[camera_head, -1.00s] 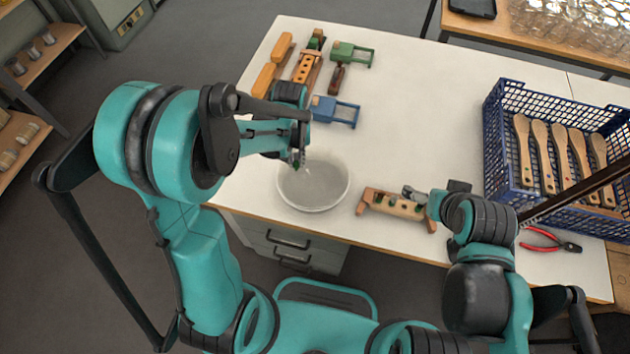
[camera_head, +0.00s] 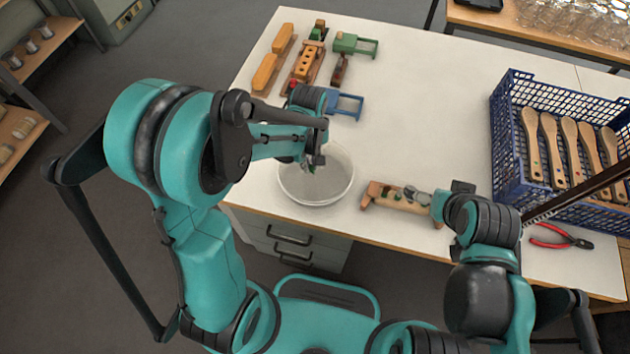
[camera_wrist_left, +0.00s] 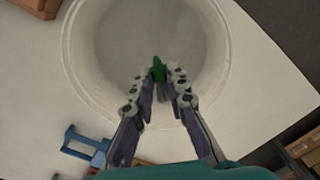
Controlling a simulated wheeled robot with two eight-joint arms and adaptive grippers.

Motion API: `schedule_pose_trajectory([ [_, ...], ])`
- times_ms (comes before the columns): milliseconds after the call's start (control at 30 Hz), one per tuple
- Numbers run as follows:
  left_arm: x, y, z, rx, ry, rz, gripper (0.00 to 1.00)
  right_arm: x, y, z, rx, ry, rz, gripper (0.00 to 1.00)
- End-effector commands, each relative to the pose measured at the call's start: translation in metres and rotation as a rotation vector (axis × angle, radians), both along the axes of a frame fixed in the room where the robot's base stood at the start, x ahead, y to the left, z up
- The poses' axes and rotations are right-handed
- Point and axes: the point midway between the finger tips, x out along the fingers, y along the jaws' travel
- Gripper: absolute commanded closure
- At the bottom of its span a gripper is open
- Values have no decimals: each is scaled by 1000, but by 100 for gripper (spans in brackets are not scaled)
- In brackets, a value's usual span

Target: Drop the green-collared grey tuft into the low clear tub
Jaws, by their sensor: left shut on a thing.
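The low clear tub (camera_head: 299,192) is round and stands near the table's front edge. My left gripper (camera_head: 315,162) is over the tub in the head view, its fingers pointing down. In the left wrist view my left gripper (camera_wrist_left: 160,82) is shut on the tuft, whose green collar (camera_wrist_left: 158,68) shows between the fingertips, against the tub's inside (camera_wrist_left: 110,50).
Wooden brush blocks, a green holder (camera_head: 352,44) and a blue holder (camera_head: 347,104) lie behind the tub. The middle of the table is clear.

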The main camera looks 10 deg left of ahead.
Motion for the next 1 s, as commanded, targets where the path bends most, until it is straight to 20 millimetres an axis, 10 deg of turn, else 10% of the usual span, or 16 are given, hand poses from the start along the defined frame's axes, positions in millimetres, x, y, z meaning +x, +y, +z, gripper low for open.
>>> schedule_pose_trajectory([
  [300, 0, 0, -4, 0, 0, 0, 97, 0, 0, -3, 0, 0, 0, 0],
  [400, 0, 0, -4, 0, 0, -1, 61, 0, 0, -3, 0, 0, 0, 0],
  [767, 0, 0, 0, 0, 0, -1, 61, 0, 0, -3, 0, 0, 0, 0],
  [1000, 0, 0, 40, 0, 0, -1, 61, 0, 0, -3, 0, 0, 0, 0],
])
